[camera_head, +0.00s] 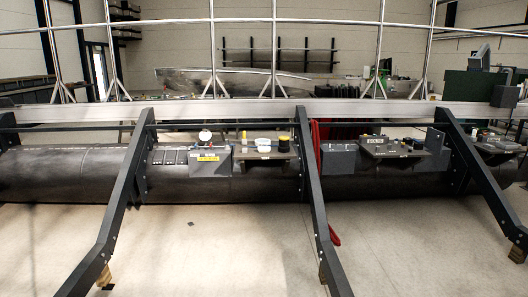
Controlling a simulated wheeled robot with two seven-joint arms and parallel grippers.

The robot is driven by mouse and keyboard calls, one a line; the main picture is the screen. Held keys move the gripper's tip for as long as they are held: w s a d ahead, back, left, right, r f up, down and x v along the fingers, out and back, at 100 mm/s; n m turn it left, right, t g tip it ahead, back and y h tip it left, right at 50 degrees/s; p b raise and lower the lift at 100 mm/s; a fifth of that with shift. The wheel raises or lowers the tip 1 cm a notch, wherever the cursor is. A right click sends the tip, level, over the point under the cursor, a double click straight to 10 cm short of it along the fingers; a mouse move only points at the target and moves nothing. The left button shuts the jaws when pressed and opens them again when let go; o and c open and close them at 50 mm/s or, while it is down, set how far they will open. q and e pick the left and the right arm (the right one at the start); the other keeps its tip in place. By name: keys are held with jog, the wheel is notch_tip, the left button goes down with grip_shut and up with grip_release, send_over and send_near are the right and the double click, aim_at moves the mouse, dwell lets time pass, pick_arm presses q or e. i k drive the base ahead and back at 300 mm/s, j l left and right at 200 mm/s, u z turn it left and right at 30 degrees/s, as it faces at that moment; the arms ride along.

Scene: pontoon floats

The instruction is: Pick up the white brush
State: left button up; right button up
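I cannot make out a white brush for certain. A small white rounded thing (205,136) shows above a grey box with a yellow label (194,169), left of centre; it is too small to tell what it is. A white round item (263,145) sits on the small dark shelf (264,156) to its right, beside a dark item with a yellow top (284,144). A thin yellowish upright item (244,138) stands at the shelf's left end. Neither of my grippers is in view.
A long black pontoon float (65,175) lies across the view behind slanted dark braces (119,203). A silver beam (80,112) and railings run above it. A red strap (315,145) hangs near the middle brace. A "BOLTS" tray (392,152) is to the right. The front floor is mostly clear.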

aim_at(262, 150)
jog(key=i+u, duration=0.1)
jog(key=i, duration=4.1)
jog(key=i+j+z, duration=0.1)
jog(key=i, duration=1.05)
